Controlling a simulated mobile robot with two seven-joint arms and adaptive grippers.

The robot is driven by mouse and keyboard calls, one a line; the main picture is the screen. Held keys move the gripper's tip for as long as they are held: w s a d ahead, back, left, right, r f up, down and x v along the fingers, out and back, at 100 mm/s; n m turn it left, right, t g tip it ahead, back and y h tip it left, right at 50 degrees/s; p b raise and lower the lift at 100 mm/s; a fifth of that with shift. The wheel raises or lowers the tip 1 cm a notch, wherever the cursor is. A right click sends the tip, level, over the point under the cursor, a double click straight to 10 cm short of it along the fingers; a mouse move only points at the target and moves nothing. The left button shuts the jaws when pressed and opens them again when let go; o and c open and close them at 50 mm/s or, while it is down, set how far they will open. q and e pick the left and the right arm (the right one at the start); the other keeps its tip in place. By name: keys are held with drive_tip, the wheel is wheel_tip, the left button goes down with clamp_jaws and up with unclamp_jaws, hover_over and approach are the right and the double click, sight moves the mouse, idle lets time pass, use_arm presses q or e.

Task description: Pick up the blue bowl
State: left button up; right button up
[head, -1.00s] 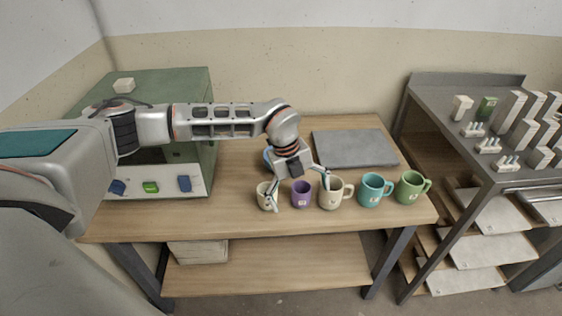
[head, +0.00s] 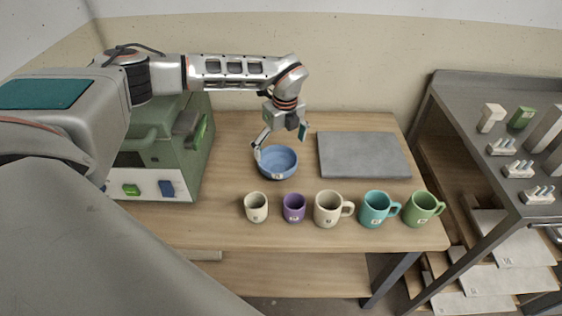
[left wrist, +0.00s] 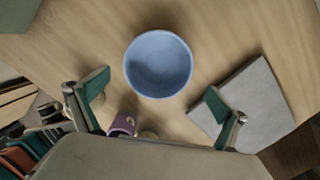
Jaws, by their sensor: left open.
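The blue bowl (head: 278,163) sits upright on the wooden table, behind the row of cups, in the head view. It also shows whole and empty in the left wrist view (left wrist: 158,64). My left gripper (head: 280,143) is open and empty, above and around the back of the bowl in the head view. In the left wrist view its two green-padded fingers (left wrist: 156,100) are spread wide, with the bowl beyond and between them. I cannot tell whether a finger touches the bowl. My right gripper is not in view.
In front of the bowl stand a cream cup (head: 256,207), a purple cup (head: 294,208), a cream mug (head: 327,209), a teal mug (head: 375,209) and a green mug (head: 420,210). A grey slab (head: 364,155) lies right. A green cabinet (head: 170,150) stands left.

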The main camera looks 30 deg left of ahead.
sight(277, 168)
use_arm(q)
drive_tip(key=shift+s+f, duration=0.15)
drive_tip(key=shift+f, duration=0.3)
drive_tip(key=shift+w+a+f, duration=0.1)
drive_tip(key=shift+a+f, duration=0.1)
drive_tip(key=shift+f, duration=0.65)
drive_tip(key=shift+w+a+f, duration=0.1)
drive_tip(key=shift+a+f, duration=0.1)
drive_tip(key=shift+f, duration=0.7)
drive_tip(key=shift+a+f, duration=0.2)
drive_tip(key=shift+f, duration=0.65)
drive_tip(key=c, duration=1.3)
